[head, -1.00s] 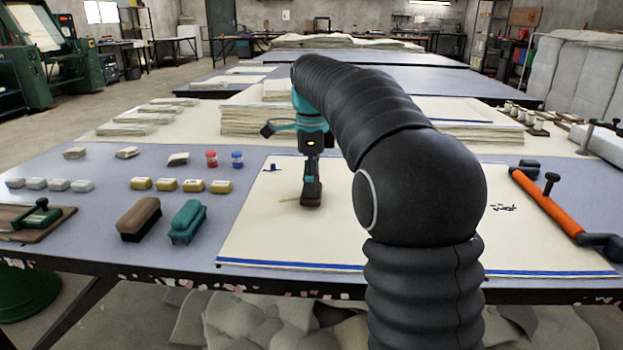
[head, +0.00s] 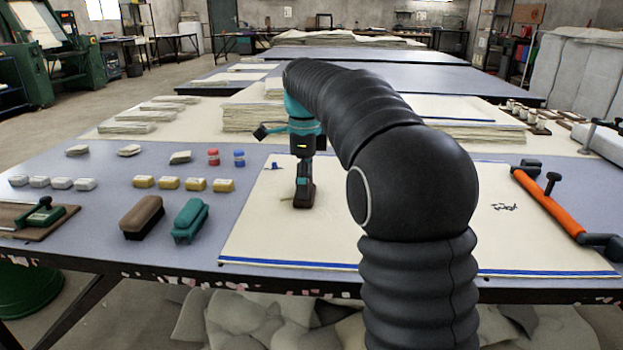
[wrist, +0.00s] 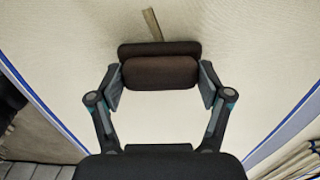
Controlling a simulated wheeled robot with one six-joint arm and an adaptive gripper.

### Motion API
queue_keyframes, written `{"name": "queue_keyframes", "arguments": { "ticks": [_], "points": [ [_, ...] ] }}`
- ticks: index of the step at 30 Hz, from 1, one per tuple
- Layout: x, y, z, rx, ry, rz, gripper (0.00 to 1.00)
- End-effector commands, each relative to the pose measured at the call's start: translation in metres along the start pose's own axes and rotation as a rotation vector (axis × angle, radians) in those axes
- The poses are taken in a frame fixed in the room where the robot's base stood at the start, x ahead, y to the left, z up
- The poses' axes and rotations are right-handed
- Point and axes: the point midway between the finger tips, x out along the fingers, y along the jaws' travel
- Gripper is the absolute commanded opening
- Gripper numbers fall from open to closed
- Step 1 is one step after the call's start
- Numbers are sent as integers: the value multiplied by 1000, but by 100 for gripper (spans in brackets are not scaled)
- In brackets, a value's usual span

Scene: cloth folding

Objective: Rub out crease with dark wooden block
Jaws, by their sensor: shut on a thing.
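My gripper (head: 304,176) is low over the cream cloth (head: 270,240), which has blue stripes along its edges. In the wrist view my gripper (wrist: 160,82) is shut on the dark wooden block (wrist: 160,72), with one finger at each end of it. The block (head: 303,200) is down at the cloth; the exact contact is hidden. The crease (wrist: 152,24) shows as a short tan streak running out from beyond the block's far edge. In the head view the crease (head: 289,199) shows just left of the block, partly hidden by it.
Left of the cloth are a brown brush (head: 142,216), a green brush (head: 190,220), yellow blocks (head: 168,183) and red and blue bottles (head: 213,157). An orange-handled tool (head: 548,205) lies on the right. Cloth stacks (head: 250,117) stand behind. The cloth's front left area is clear.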

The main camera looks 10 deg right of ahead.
Motion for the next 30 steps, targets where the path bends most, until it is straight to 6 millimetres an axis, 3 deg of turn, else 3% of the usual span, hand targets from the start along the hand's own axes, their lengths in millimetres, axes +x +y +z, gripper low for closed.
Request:
{"name": "queue_keyframes", "arguments": {
  "ticks": [30],
  "points": [
    [1, 0, 62, 0, 0, 0, 50]
  ]
}}
